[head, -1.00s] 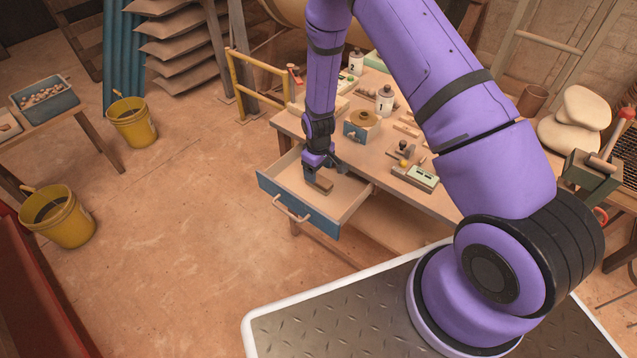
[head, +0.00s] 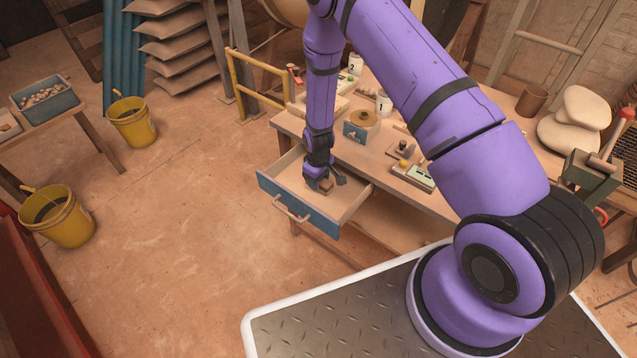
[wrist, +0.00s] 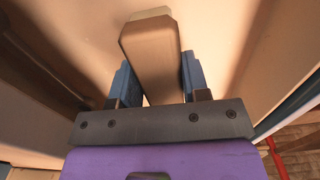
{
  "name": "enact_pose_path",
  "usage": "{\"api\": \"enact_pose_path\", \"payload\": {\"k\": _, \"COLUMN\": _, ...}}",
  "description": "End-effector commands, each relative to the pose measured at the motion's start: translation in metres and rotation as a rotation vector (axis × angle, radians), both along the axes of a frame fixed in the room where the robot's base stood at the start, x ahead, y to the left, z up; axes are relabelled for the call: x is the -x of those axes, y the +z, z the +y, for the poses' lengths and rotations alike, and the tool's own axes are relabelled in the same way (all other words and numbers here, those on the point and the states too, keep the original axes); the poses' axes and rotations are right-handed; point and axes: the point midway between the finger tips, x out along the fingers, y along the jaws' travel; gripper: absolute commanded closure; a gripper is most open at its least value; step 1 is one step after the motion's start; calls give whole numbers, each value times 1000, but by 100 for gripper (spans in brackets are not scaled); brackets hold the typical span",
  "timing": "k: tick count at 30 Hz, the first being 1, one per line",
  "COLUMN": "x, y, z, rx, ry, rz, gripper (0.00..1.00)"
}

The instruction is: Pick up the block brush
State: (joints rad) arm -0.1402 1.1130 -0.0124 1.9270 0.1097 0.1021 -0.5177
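The block brush (head: 326,187), a small brown block, lies in the open drawer (head: 270,187) of the workbench. In the wrist view the brush (wrist: 150,52) has a brown body with a paler far end. My gripper (head: 325,181) is down inside the drawer at the brush. Its two blue finger pads stand on either side of the brush in the wrist view, with a narrow gap on the left and the right pad very close to it. The fingers look open, and the near end of the brush is hidden behind the gripper's dark bar.
The drawer has a blue front with a handle (head: 291,210) and low walls around my gripper. Open floor lies left of the drawer.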

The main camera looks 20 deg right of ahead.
Motion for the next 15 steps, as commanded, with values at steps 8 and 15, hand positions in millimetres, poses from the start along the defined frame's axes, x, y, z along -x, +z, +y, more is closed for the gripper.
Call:
{"api": "enact_pose_path", "payload": {"k": 8, "x": 0, "y": 0, "z": 0, "rx": 0, "ry": 0, "rz": 0, "gripper": 83}}
{"api": "enact_pose_path", "payload": {"k": 15, "x": 0, "y": 11, "z": 0, "rx": -1, "ry": 0, "rz": -1, "gripper": 83}}
